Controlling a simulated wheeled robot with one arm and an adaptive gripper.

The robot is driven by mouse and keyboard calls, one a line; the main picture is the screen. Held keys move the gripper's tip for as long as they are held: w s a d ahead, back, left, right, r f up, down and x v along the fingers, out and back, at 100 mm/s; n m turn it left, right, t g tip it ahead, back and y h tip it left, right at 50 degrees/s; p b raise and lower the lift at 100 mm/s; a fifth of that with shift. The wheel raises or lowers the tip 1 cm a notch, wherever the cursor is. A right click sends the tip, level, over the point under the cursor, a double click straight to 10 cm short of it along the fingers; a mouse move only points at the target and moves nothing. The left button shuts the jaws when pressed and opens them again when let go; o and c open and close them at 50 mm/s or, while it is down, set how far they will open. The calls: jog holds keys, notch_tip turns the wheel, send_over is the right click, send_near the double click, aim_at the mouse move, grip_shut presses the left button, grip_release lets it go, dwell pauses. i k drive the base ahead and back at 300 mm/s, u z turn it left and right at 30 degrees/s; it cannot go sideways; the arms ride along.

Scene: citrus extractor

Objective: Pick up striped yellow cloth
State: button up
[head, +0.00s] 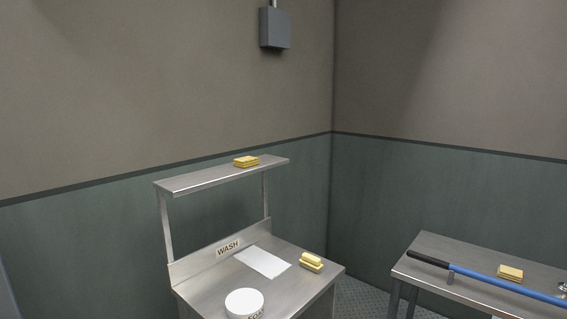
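Three small yellow folded items show in the head view. One (246,161) lies on the raised steel shelf. One (311,262) sits near the right edge of the wash table and looks like two stacked layers. One (510,273) lies on the right-hand steel table, behind a blue pole. Pale bands or layers show on them, but they are too small for me to tell which is the striped yellow cloth. My gripper is not in view.
The wash table (212,292) has a "WASH" sign (228,248), a flat white sheet (263,262) and a white round tub (244,301). A blue pole (500,282) with a black grip lies across the right table (440,249). A floor gap separates the tables.

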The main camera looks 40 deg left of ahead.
aim_at(246, 161)
jog(key=u, duration=0.25)
jog(key=i, duration=1.6)
jog(key=u, duration=1.35)
jog(key=i, duration=0.9)
jog(key=u, duration=1.5)
jog(key=i, duration=0.75)
jog(key=u, duration=0.35)
